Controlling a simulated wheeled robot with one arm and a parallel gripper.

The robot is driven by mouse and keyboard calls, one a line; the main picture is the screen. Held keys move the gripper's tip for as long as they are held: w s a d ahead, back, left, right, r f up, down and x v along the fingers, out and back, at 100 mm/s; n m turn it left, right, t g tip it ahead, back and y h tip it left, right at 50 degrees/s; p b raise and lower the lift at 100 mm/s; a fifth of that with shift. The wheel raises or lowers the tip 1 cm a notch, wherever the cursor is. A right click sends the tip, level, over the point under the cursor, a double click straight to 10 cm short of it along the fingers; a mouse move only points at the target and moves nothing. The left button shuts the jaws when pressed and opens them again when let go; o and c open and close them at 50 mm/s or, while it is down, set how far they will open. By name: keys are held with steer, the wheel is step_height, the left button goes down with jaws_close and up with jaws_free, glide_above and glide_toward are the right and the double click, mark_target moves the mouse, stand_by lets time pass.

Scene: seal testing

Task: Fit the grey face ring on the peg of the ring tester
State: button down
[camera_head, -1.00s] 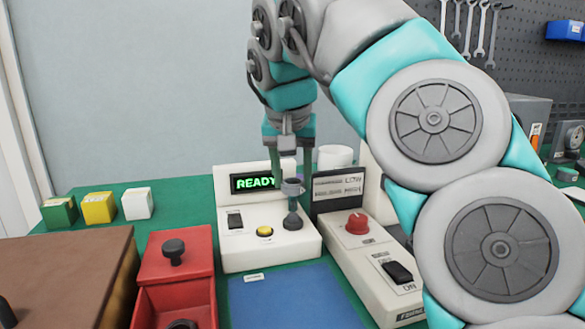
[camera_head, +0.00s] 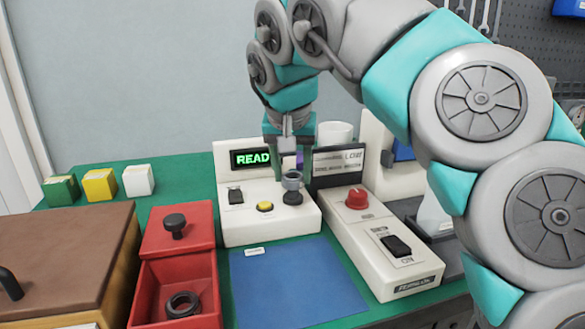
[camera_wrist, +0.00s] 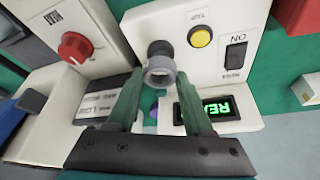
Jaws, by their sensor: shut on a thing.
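The grey face ring (camera_wrist: 161,73) is held between the fingertips of my gripper (camera_wrist: 160,80) in the wrist view. My gripper (camera_head: 291,174) is shut on it, over the right side of the white ring tester (camera_head: 270,229) in the head view. The ring (camera_head: 292,181) is just above the dark base of the peg (camera_head: 292,198). In the wrist view the peg's dark end (camera_wrist: 158,48) shows beside the ring, partly covered by it. I cannot tell whether the ring is around the peg. The tester's green display (camera_head: 253,159) is lit, its last letter cut off.
A white control box with a red knob (camera_head: 357,198) stands close on the right. A red bin (camera_head: 148,280) with a dark ring (camera_head: 183,304) is at front left. A white cylinder (camera_head: 335,134) stands behind.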

steer(key=shift+f, duration=0.4)
steer(key=shift+c, duration=1.1)
jaws_free()
steer(key=shift+r, duration=2.2)
steer(key=shift+d+r, duration=0.2)
steer(key=shift+r, duration=0.4)
steer(key=shift+a+r, duration=0.2)
steer(key=shift+r, duration=0.5)
